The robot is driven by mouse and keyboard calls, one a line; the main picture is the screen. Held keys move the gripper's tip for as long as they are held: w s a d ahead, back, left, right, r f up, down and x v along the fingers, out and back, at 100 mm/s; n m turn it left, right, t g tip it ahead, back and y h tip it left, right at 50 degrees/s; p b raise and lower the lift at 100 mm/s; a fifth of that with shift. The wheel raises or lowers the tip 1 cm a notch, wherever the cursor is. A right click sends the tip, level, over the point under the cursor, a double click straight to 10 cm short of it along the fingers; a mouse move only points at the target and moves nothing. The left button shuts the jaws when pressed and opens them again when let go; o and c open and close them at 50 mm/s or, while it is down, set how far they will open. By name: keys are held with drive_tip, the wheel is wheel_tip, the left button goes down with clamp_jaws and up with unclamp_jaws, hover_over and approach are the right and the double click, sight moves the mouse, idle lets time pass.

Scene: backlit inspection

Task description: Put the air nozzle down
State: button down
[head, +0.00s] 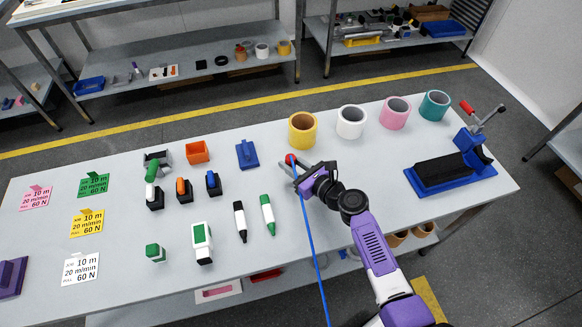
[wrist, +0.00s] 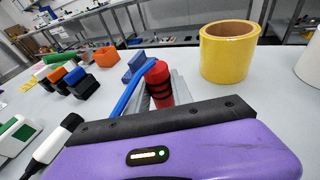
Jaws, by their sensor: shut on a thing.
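The air nozzle (wrist: 158,84) is a red and black grip with a blue hose attached. In the head view its red part (head: 290,159) shows at my gripper's tips, and the blue hose (head: 313,237) runs down past the front of the table. My gripper (head: 293,168) is shut on the nozzle, over the middle of the light grey table (head: 340,215). In the wrist view the nozzle stands roughly upright, slightly tilted, between the grey fingers. Its lower end is hidden by my gripper's body, so I cannot tell whether it touches the table.
A yellow roll (head: 302,129) stands just behind my gripper, with a white roll (head: 351,121) to its right. A blue block (head: 247,154) lies to the left. Two markers (head: 268,213) lie in front left. A black and blue fixture (head: 447,171) stands right; table between is clear.

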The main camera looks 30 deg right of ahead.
drive_tip(key=shift+f, duration=0.25)
drive_tip(key=shift+f, duration=0.15)
drive_tip(key=c, duration=1.1)
unclamp_jaws()
drive_tip(key=shift+r, duration=0.3)
drive_tip(key=v, duration=1.2)
drive_tip(key=shift+f, duration=0.15)
drive_tip(key=shift+s, duration=0.1)
